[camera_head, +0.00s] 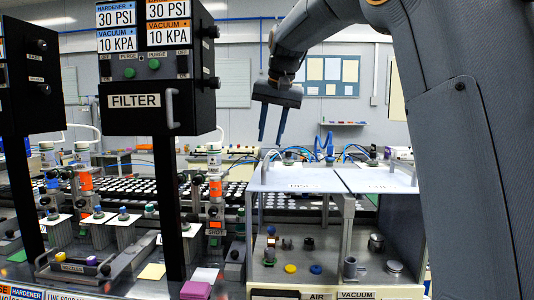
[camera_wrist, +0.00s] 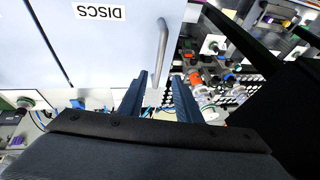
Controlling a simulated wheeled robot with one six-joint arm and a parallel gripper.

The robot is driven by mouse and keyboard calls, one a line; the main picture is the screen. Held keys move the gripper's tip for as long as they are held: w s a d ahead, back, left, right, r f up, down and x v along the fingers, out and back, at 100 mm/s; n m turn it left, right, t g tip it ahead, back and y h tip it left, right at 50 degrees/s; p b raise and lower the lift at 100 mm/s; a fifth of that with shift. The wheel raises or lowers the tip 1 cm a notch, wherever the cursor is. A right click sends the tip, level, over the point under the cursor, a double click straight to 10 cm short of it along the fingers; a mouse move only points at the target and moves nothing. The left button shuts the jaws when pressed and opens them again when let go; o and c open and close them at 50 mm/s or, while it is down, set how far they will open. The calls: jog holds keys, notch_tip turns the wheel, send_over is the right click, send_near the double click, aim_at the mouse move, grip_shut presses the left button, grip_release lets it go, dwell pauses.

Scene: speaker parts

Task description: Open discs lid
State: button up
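The discs lid is a pale flat panel (camera_head: 300,182) on top of the left half of a grey cabinet, lying level and shut. In the wrist view the lid (camera_wrist: 100,50) carries an upside-down DISCS label, and a grey bar handle (camera_wrist: 162,50) stands near its right edge. The handle (camera_head: 268,162) is at the lid's left edge in the head view. My gripper (camera_head: 270,143) points down above the handle, with its fingers apart and nothing between them. In the wrist view the fingertips (camera_wrist: 159,78) are in line with the handle's end. I see no contact.
A second pale lid (camera_head: 378,181) covers the cabinet's right half. The open shelf below holds small parts, including a yellow disc (camera_head: 290,268). A black FILTER control box (camera_head: 155,70) on a post stands left of my gripper.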

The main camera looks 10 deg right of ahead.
aim_at(266, 161)
jog(key=p+x, duration=0.2)
jog(key=x, duration=0.4)
jog(key=shift+w+d+f, duration=0.1)
jog(key=shift+w+d, duration=0.05)
jog(key=shift+w+f, duration=0.3)
jog(key=shift+f, duration=0.35)
grip_shut()
